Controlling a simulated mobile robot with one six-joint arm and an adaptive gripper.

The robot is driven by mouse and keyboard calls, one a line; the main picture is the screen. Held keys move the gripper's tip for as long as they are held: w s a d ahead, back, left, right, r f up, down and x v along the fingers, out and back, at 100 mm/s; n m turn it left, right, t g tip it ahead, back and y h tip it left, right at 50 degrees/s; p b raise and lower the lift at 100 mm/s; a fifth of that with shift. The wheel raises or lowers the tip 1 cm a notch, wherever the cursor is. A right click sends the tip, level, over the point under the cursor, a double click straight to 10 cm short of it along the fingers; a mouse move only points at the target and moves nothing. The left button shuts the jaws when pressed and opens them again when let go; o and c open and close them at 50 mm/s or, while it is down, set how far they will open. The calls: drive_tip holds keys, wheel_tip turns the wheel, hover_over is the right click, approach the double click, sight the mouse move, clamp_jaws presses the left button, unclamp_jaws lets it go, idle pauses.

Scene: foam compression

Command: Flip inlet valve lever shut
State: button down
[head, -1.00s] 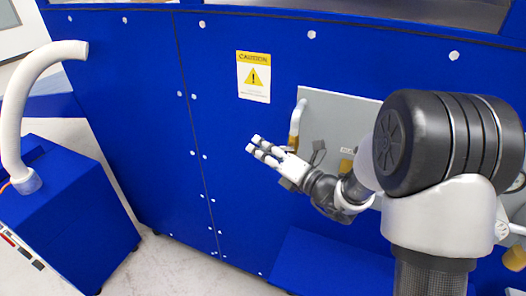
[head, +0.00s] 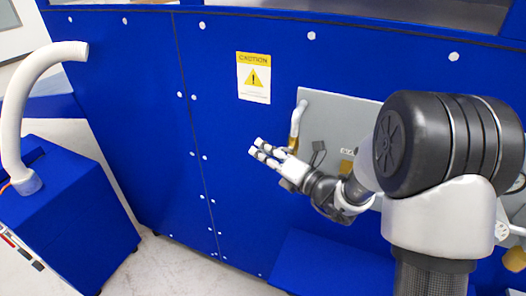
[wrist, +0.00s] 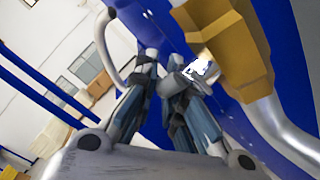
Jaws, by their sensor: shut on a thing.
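The inlet valve has a yellow-brown body (wrist: 225,45) on a pale pipe, large at the upper right of the wrist view. In the head view, a pale bent pipe (head: 298,118) runs down the left edge of the grey panel, and its lower end is behind my gripper. My gripper (head: 257,147) is in front of the blue wall, fingers pointing left. In the wrist view my gripper (wrist: 165,75) has its fingertips beside the valve body, shut on the valve lever. The lever is mostly hidden by the fingers, and its exact angle cannot be told.
A grey panel (head: 335,112) is mounted on the blue machine wall (head: 140,110), with a yellow caution sign (head: 254,77) to its upper left. A blue ledge (head: 320,262) juts out below. A blue cart (head: 70,215) with a white hose (head: 14,120) stands at left.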

drive_tip(key=shift+a+r+m+t+y+b, duration=0.1)
drive_tip(key=shift+r+m+t+y+b, duration=0.15)
drive_tip(key=shift+t+y+b, duration=0.4)
drive_tip(key=shift+r+m+t+y+b, duration=0.35)
drive_tip(key=shift+r+m+t+b, duration=0.15)
drive_tip(key=shift+r, duration=0.3)
drive_tip(key=c, duration=1.7)
unclamp_jaws()
drive_tip(key=shift+o, duration=0.2)
drive_tip(key=v, duration=1.2)
